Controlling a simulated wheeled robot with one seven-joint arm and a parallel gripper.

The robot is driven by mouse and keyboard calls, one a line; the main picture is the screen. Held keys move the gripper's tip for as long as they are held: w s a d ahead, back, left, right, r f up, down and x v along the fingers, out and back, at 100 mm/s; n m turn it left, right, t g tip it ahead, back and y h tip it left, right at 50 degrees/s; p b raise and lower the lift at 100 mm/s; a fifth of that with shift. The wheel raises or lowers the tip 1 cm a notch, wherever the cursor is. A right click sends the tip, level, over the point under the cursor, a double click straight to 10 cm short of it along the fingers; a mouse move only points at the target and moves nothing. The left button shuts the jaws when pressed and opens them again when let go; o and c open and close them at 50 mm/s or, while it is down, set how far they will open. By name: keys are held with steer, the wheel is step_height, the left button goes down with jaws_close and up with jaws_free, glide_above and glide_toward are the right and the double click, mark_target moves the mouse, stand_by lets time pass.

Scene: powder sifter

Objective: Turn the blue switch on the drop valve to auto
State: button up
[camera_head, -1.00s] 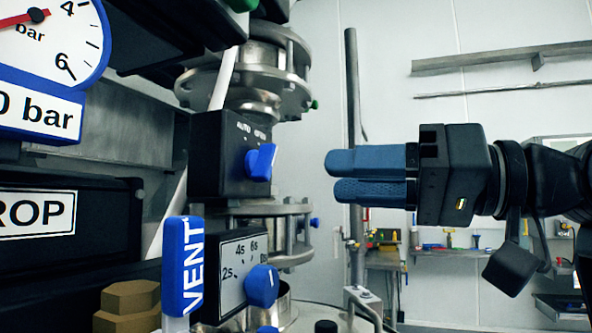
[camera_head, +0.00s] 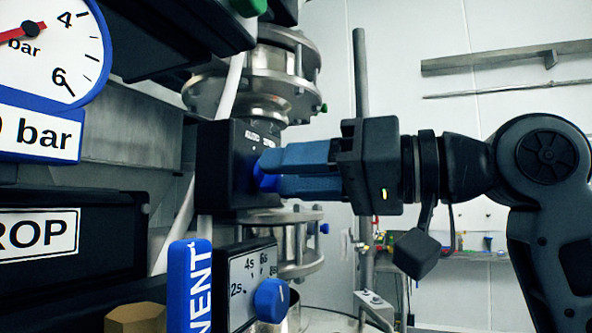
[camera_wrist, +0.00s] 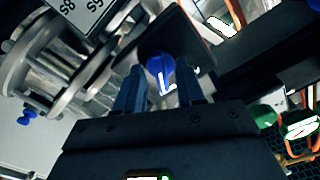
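The blue switch (camera_head: 264,181) is on the front of a black box (camera_head: 222,165), which has AUTO printed at its upper left and a second, unclear label to the right. My gripper (camera_head: 263,170) is at the switch, and its blue fingers hide most of it. In the wrist view, the blue switch (camera_wrist: 160,72), with a white line on it, sits between the two fingers of my gripper (camera_wrist: 158,82). The fingers are apart, with small gaps beside the switch. Which label the switch points to cannot be told now.
Below is a timer box (camera_head: 245,280) with a blue knob (camera_head: 271,300). A blue VENT handle (camera_head: 190,285) stands at the lower left. Metal flanged pipework (camera_head: 265,75) rises behind the box. A pressure gauge (camera_head: 50,50) is at the upper left.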

jaws_close()
steer(key=shift+n, duration=0.3)
stand_by(0.4)
steer(key=n+b, duration=0.3)
steer(key=n, duration=0.2)
steer(key=shift+f, duration=0.1)
steer(key=n+b, duration=0.3)
steer(key=n, duration=0.3)
steer(key=shift+n, duration=0.3)
stand_by(0.4)
jaws_free()
